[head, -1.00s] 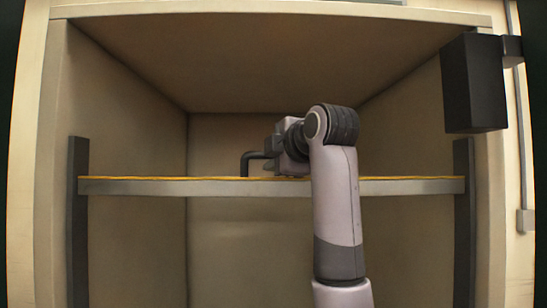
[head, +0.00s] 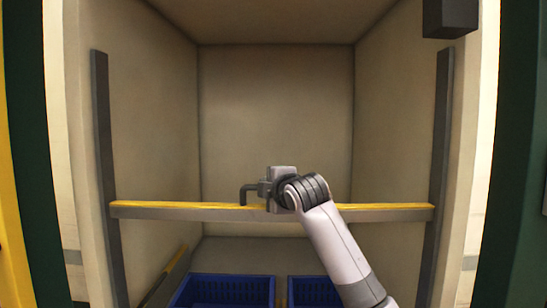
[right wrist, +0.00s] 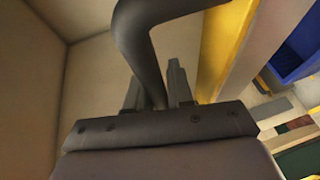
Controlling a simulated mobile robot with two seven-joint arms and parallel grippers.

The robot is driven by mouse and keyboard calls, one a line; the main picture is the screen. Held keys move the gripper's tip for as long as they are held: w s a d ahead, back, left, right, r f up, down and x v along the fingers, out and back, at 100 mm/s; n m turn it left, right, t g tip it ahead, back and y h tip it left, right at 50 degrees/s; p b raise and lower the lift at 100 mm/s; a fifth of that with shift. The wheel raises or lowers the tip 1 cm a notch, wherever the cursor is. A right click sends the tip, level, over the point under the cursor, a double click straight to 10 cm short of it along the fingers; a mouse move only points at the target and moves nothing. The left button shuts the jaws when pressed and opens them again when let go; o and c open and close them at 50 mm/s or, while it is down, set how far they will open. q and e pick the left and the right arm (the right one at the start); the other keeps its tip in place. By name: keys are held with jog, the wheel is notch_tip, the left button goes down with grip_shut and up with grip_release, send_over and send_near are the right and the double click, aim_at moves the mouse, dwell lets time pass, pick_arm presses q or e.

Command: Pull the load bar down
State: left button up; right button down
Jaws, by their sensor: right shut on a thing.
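The load bar (head: 385,212) is a grey bar with a yellow top edge. It spans the box opening between two dark vertical rails. A dark bent handle (head: 246,192) stands up from the bar near its middle. My right gripper (head: 262,190) is at this handle. In the right wrist view the dark handle (right wrist: 140,45) runs down between the two fingers of my right gripper (right wrist: 152,90), which is shut on it. The bar's yellow edge (right wrist: 222,50) lies right beside the gripper there. My left gripper is not in view.
The dark rails stand left (head: 103,160) and right (head: 440,150) inside the box walls. Two blue crates (head: 225,280) (head: 315,283) stand below and behind the bar. A dark block (head: 450,17) is at the upper right. The space above the bar is empty.

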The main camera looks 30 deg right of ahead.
pick_arm(q)
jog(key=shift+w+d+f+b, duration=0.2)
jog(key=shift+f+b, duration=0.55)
jog(key=shift+b, duration=0.35)
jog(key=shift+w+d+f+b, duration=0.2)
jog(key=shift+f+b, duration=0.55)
jog(key=shift+b, duration=0.35)
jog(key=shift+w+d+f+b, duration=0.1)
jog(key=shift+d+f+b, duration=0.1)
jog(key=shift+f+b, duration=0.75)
pick_arm(e)
notch_tip(320, 180, down, 29)
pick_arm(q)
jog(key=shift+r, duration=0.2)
pick_arm(e)
jog(key=c, duration=1.1)
grip_release()
pick_arm(q)
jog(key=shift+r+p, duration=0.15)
jog(key=shift+p, duration=0.15)
pick_arm(e)
jog(key=v, duration=0.7)
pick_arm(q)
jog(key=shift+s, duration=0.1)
pick_arm(e)
jog(key=shift+s, duration=0.1)
